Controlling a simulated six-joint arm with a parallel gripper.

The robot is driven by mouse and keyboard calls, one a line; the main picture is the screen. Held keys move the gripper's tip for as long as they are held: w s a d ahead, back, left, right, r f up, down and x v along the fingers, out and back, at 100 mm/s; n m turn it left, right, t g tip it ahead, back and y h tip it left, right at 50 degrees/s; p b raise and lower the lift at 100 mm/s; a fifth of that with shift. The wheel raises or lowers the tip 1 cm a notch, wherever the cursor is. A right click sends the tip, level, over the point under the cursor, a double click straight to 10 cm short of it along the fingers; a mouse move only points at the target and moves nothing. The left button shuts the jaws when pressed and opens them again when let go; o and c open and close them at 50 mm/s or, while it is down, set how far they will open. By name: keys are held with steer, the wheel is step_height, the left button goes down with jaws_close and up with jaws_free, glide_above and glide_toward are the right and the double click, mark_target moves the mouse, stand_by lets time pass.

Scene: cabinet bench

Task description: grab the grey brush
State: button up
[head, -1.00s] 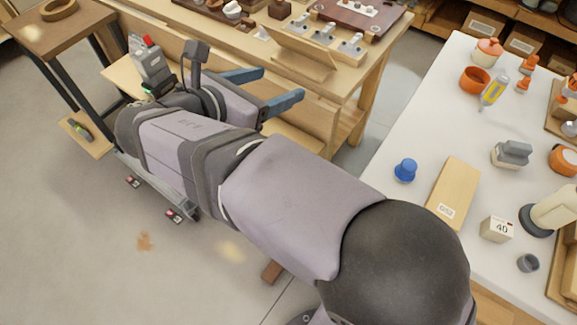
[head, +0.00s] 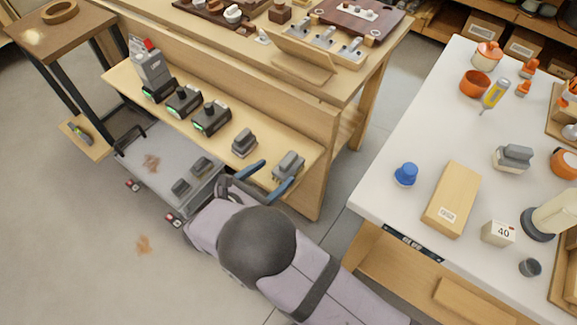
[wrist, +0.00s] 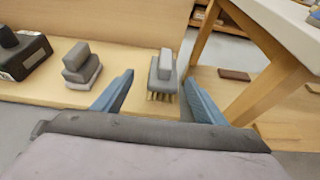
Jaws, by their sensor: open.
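The grey brush (head: 288,165) sits at the right end of the wooden shelf under the bench top. In the wrist view the grey brush (wrist: 163,72) has a pale grip on top and tan bristles below. My gripper (head: 267,177) is open and empty, with two blue fingers pointing at the brush. In the wrist view the brush shows in the gap between the fingertips of my gripper (wrist: 158,80); I cannot tell whether it is between them or just beyond.
A similar grey block (head: 244,143) stands to the left on the shelf (head: 222,157), then several dark devices with green lights. A bench leg (wrist: 265,92) stands right of the brush. A white table (head: 390,207) holds another grey block (head: 513,157).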

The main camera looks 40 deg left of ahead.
mark_target(282, 172)
steer(key=shift+f, duration=0.4)
steer(key=shift+x, duration=1.05)
steer(key=shift+d+p+x, duration=0.2)
steer(key=shift+x, duration=0.8)
steer(key=shift+d+p+x, duration=0.15)
steer(key=shift+d+x, duration=0.05)
steer(key=shift+x, duration=0.75)
steer(key=shift+w+f, duration=0.25)
steer(key=shift+w, duration=0.3)
steer(key=c, duration=1.2)
